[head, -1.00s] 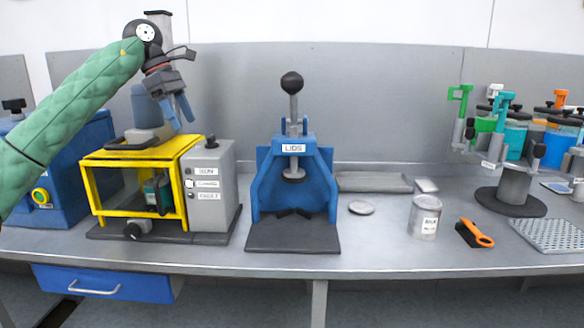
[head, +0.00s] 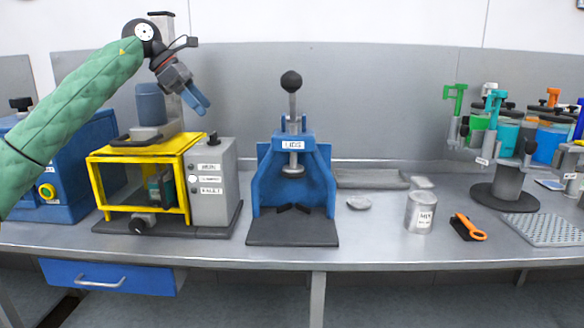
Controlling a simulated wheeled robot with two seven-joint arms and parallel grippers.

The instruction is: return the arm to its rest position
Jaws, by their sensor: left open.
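My left arm, in a green sleeve, comes in from the left of the head view and is raised. My left gripper (head: 201,103) has blue fingers, is open and holds nothing. It hangs in the air above and to the right of the yellow-framed machine (head: 142,153), pointing down and to the right, apart from everything on the bench. My right gripper is not in view.
The blue LIDS press (head: 293,180) stands at the middle of the bench. A carousel (head: 499,191) and several coloured drums stand at the far right.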

